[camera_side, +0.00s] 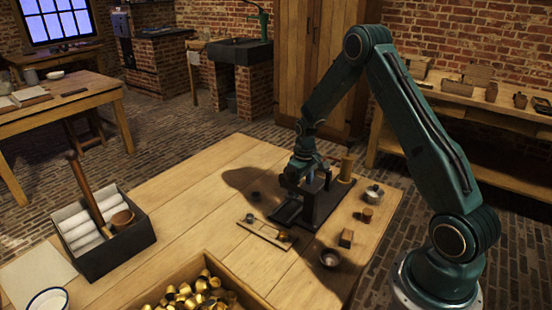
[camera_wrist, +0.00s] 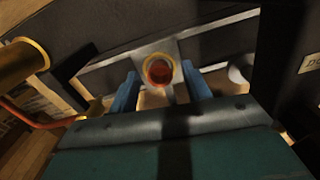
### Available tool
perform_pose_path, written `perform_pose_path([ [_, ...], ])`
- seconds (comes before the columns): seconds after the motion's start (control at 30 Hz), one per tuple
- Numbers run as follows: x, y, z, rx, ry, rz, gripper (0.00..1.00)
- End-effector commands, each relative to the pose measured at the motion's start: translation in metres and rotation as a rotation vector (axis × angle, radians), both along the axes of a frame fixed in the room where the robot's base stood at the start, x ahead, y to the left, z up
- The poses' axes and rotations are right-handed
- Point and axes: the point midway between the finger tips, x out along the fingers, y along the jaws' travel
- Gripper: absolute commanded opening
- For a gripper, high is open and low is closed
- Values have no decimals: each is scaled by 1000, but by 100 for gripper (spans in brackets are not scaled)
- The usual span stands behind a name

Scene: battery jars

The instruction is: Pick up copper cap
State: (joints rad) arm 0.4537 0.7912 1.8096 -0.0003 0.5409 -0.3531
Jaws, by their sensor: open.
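A small round copper cap (camera_wrist: 160,72), with a bright brass-coloured rim and a reddish middle, sits on a pale metal bar of the dark fixture in the wrist view. My gripper (camera_wrist: 162,92) is open, with one blue finger on each side of the cap and a gap to both. I cannot tell how far above or below the cap the fingertips are. In the side view my gripper (camera_side: 304,180) is low over the dark fixture (camera_side: 313,210), and it hides the cap there.
A brass cylinder (camera_wrist: 22,60) stands left in the wrist view. Small pots, a wooden block (camera_side: 346,238) and a bowl (camera_side: 330,257) lie right of the fixture. A crate (camera_side: 240,288) of brass pieces is at the front, a dark box (camera_side: 110,255) at left.

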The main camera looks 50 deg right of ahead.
Motion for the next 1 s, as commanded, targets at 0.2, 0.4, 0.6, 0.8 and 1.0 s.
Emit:
perform_pose_path([
  [0.2, 0, 0, 0, 0, 0, 0, 39],
  [0.4, 0, 0, 0, 0, 0, 0, 1],
  [0.6, 0, 0, 0, 0, 0, 0, 0],
  [0.8, 0, 0, 3, 0, -1, 0, 0],
  [1.0, 1, 0, 18, -1, -2, 0, 0],
])
